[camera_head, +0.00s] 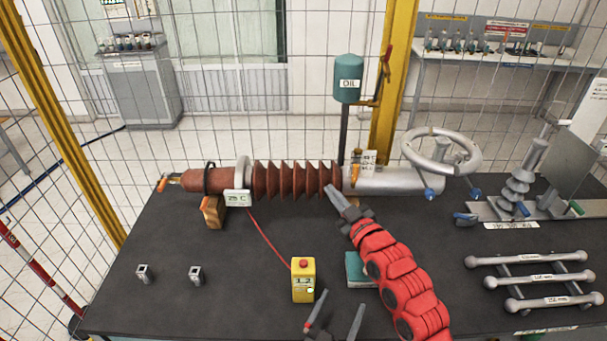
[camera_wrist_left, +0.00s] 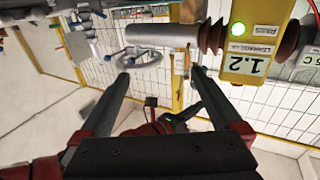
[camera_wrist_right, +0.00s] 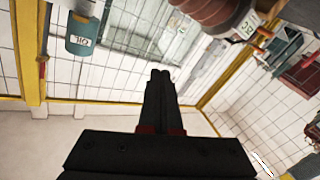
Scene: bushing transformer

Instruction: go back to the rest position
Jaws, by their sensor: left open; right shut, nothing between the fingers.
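My left gripper (camera_head: 337,308) is at the bottom edge of the head view, open and empty, just right of the yellow box. In the left wrist view its two fingers (camera_wrist_left: 161,76) stand wide apart with nothing between them. My right gripper (camera_head: 333,192) is shut and empty, its tip by the right end of the brown ribbed bushing (camera_head: 295,180). Whether it touches the bushing cannot be told. In the right wrist view its fingers (camera_wrist_right: 160,76) are together. The bushing lies across the back of the dark table (camera_head: 220,310).
A yellow box (camera_head: 303,284) reading 1.2 stands upright near the left gripper. A teal block (camera_head: 357,268) is partly behind my right arm. A handwheel (camera_head: 440,152) and metal bars (camera_head: 540,278) are on the right. Two small metal pieces (camera_head: 146,274) lie left. The table's left front is mostly clear.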

